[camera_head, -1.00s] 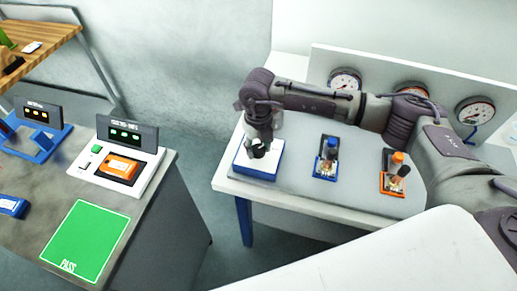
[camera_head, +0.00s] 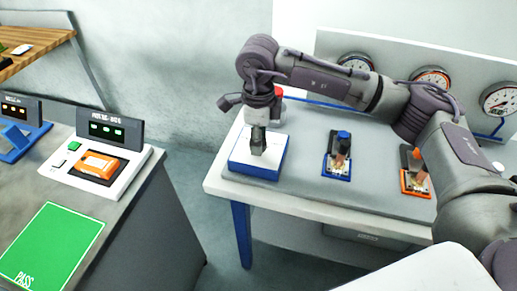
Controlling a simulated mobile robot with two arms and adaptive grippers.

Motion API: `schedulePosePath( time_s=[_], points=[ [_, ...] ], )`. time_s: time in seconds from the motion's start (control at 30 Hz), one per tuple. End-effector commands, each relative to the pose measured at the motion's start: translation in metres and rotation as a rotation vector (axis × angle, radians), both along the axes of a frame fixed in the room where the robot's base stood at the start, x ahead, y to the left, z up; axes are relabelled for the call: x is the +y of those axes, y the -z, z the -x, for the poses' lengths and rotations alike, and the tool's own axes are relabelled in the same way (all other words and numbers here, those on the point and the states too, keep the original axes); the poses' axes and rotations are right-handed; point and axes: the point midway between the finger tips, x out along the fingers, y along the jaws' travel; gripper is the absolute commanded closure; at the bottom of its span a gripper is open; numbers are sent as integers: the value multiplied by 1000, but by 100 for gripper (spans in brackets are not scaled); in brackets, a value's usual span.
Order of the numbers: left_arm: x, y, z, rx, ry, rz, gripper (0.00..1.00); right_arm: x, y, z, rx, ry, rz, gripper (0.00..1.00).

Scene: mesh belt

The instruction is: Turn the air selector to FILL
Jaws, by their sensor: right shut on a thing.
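The air selector appears to be the white-topped box with blue sides (camera_head: 240,160) at the left end of the light table. My right gripper (camera_head: 258,150) points down onto the middle of its top. It is shut on the selector's knob, which the fingers hide almost fully. I cannot read a FILL mark or tell which way the knob points. My left gripper is not in view.
A blue-topped valve (camera_head: 341,150) and an orange-topped valve (camera_head: 415,180) stand to the right on the table (camera_head: 300,190). Gauges (camera_head: 431,80) line the back panel. A bench at left holds a white tester (camera_head: 65,180) and a green PASS mat (camera_head: 50,245).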

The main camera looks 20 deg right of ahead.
Motion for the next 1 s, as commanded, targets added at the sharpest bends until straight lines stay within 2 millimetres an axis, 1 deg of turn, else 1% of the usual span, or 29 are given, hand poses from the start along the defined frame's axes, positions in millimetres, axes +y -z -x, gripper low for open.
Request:
schedulePosePath(
  time_s=[0.03, 0.1, 0.4, 0.7, 1.0],
  points=[
    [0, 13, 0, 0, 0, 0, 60, 0, 5, -2, -7, -42, -2, 92],
    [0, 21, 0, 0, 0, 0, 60, 0, 4, -2, -7, -107, -2, 92],
    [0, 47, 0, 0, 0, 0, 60, 0, 2, -2, -6, -349, -1, 92],
    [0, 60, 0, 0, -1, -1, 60, 0, 0, -2, -5, -494, -2, 92],
    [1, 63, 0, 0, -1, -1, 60, 0, -2, -2, -5, -540, -2, 92]
  ],
)
